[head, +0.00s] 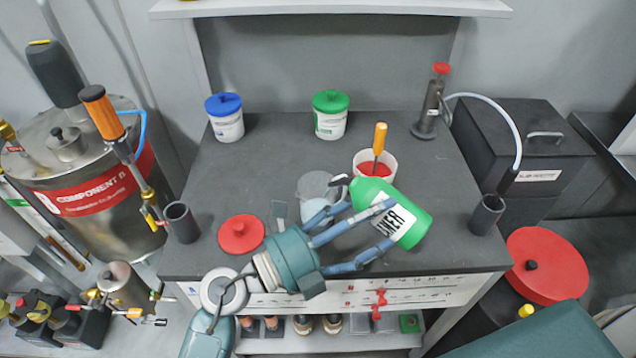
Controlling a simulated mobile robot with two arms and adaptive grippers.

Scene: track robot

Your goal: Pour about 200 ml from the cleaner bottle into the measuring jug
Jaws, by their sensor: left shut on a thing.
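The green cleaner bottle (373,189) has a white label and is held tilted on its side above the bench. Its dark neck points left toward the measuring jug. My left gripper (387,226) is shut on the bottle, with blue fingers across its label. The clear measuring jug (313,184) stands on the bench just left of the bottle's neck. Gripper fingers partly hide the jug, and something whitish shows low in it. I cannot make out a stream or a level mark. My right gripper is not in view.
The dark bench (270,155) holds a red lid (241,234), a blue-lidded tub (226,118), a green-lidded tub (330,116) and a tub of red material (388,160) behind the bottle. A hand pump (429,112) stands at the back right. The bench's left middle is clear.

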